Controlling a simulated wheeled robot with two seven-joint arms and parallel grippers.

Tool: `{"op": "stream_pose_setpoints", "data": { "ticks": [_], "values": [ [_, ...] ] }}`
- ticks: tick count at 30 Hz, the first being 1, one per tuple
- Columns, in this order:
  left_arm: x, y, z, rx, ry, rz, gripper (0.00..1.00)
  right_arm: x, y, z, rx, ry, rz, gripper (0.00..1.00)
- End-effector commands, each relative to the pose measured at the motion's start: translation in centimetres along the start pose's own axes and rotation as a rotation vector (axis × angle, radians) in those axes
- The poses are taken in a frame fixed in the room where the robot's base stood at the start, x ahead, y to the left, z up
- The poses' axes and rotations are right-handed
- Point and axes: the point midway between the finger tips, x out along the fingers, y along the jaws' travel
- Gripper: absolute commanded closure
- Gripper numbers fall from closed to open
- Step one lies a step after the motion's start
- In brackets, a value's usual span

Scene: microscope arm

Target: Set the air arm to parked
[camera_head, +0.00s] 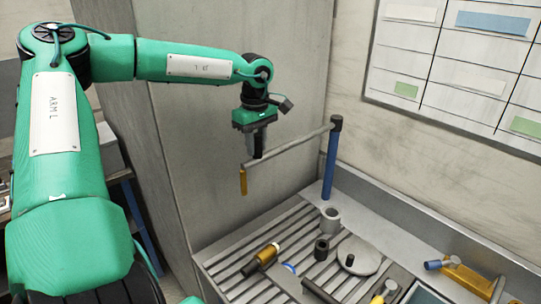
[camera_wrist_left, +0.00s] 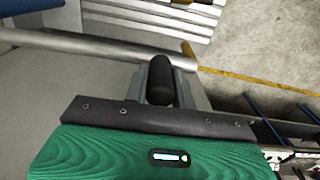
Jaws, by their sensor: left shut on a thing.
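The air arm is a grey horizontal bar (camera_head: 295,144) on a blue upright post (camera_head: 330,165) with a dark cap at its top. A yellow piece (camera_head: 243,182) hangs from the bar's free end, which points left, out past the slatted bench. My left gripper (camera_head: 256,152) comes down from above onto the bar near that end. In the left wrist view a dark rounded grip (camera_wrist_left: 160,80) sits between its fingers, beside the bar (camera_wrist_left: 95,45); the gripper is shut on it. The fingertips are partly hidden. My right gripper is not in view.
A grey wall panel stands behind my left arm. The space under the bar is mostly clear.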

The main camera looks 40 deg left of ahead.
Motion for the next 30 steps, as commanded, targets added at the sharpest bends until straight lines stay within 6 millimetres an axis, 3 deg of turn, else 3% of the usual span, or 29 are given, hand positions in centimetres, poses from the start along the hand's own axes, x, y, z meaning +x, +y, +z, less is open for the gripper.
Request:
{"op": "stream_pose_setpoints", "data": {
  "ticks": [3, 11, 12, 15, 25, 30],
  "values": [
    [0.0, 0.0, -1.0, -0.002, -0.001, 0.004, 1.00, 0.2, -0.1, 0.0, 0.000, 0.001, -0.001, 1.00],
    [-0.1, 0.0, -1.0, -0.001, 0.001, 0.004, 1.00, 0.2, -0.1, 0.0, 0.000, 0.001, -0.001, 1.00],
    [-0.1, 0.0, -1.1, -0.001, 0.001, 0.004, 0.71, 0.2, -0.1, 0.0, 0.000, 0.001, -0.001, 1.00],
    [-0.1, 0.0, -1.0, -0.001, 0.000, 0.003, 0.53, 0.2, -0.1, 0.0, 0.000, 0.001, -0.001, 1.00],
    [-0.2, 0.0, -1.0, 0.000, 0.000, 0.003, 0.53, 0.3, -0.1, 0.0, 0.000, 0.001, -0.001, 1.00],
    [-2.2, 0.1, -1.0, 0.000, 0.001, 0.006, 0.53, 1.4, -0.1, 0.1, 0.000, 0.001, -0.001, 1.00]
  ]
}}
